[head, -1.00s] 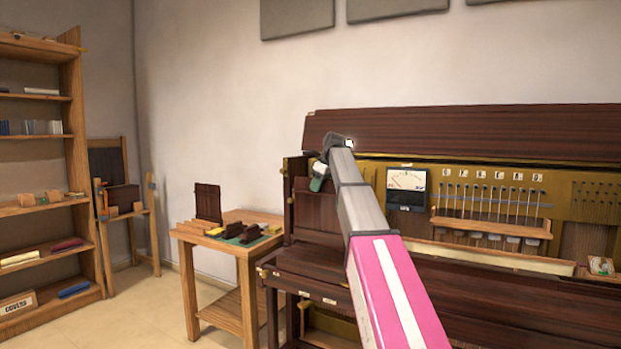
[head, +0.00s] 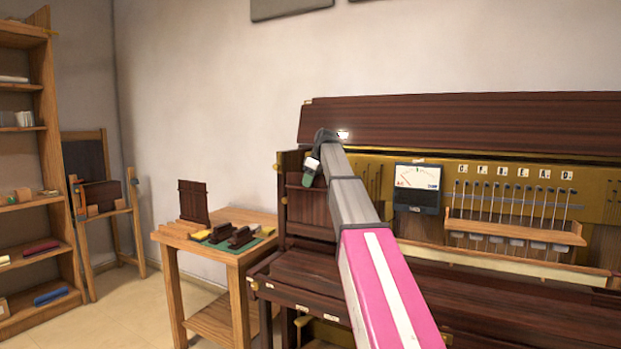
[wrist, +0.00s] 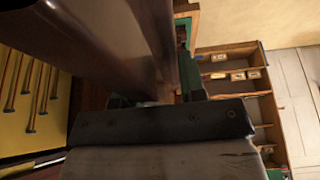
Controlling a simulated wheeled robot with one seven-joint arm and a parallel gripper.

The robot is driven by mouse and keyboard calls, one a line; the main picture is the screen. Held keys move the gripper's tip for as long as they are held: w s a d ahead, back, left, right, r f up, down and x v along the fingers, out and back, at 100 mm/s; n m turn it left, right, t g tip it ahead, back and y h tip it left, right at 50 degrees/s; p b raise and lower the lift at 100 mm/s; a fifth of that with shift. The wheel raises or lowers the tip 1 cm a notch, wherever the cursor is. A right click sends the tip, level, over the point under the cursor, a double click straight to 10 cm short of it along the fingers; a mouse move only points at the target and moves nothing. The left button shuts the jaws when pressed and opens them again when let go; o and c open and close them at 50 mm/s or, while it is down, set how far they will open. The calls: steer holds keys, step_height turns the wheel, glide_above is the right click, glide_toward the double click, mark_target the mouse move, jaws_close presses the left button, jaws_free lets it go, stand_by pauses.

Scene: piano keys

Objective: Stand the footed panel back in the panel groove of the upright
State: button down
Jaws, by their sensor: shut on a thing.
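My gripper (head: 312,172) is over the left end of the upright (head: 450,115) in the head view. It is shut on a dark brown panel (head: 310,210), which hangs below it in front of the upright's left opening. In the wrist view the glossy dark panel (wrist: 95,45) runs away between the fingers (wrist: 155,98). The panel's lower edge, its feet and the panel groove are not clearly visible, so I cannot tell whether it touches the upright.
A side table (head: 245,258) at left holds another dark panel (head: 193,202) standing upright and dark blocks (head: 240,237) on a green mat. A meter (head: 417,188) and a rail with hanging rods (head: 515,232) are right of my arm. Shelves (head: 45,150) stand far left.

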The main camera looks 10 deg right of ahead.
steer(key=w+f, duration=0.2)
steer(key=f, duration=0.1)
steer(key=w+f, duration=0.1)
steer(key=f, duration=0.1)
steer(key=shift+w+f, duration=0.2)
steer(key=shift+w, duration=0.15)
steer(key=shift+d, duration=0.1)
steer(key=shift+w, duration=0.15)
steer(key=shift+w+d, duration=2.9)
steer(key=shift+w, duration=0.95)
steer(key=shift+x, duration=2.75)
steer(key=shift+s+f, duration=0.15)
steer(key=c, duration=0.6)
jaws_free()
